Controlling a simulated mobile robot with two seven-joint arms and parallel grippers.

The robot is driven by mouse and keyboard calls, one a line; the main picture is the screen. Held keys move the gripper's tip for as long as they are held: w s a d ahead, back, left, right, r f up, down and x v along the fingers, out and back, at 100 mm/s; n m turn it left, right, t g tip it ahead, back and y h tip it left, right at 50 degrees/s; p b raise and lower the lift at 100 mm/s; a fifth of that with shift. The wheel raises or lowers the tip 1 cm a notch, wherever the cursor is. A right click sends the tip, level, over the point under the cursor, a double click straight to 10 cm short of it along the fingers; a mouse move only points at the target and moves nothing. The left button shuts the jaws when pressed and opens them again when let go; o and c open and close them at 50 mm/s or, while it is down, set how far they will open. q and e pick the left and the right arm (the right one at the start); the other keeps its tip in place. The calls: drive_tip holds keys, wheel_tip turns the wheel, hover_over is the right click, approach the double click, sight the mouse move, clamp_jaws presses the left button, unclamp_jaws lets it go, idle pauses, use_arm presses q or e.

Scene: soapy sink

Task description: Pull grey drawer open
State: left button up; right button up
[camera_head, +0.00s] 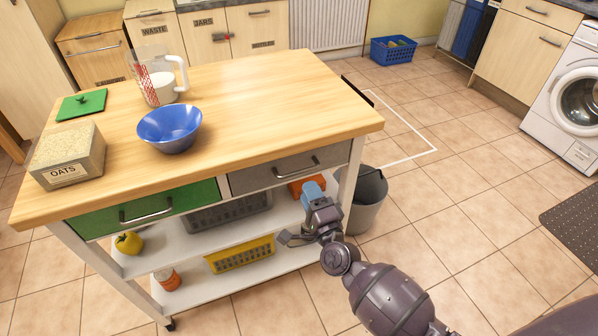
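The grey drawer (258,177) is on the right half of the wooden-topped island's front, beside the green drawer (168,203). It looks shut, with its front flush under the worktop. Its metal bar handle (288,171) shows clearly across the middle of the front. My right gripper (297,214) is in front of the island, below and a little right of the handle, apart from it. My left gripper is not in view.
On the worktop (255,90) stand a blue bowl (170,128), an oats box (68,157), a measuring jug (160,78) and a green lid (82,104). A grey bin (366,200) stands right of my gripper. Open floor (465,235) lies to the right.

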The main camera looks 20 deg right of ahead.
sight(299, 172)
drive_tip(key=shift+w+a+r, duration=0.1)
drive_tip(key=shift+w+r, duration=0.1)
drive_tip(key=shift+w, duration=0.95)
drive_tip(key=shift+w+r, duration=0.25)
drive_tip(key=shift+w, duration=0.9)
drive_tip(key=shift+w+a+r, duration=0.1)
drive_tip(key=shift+w+r, duration=0.1)
drive_tip(key=shift+w, duration=0.95)
clamp_jaws()
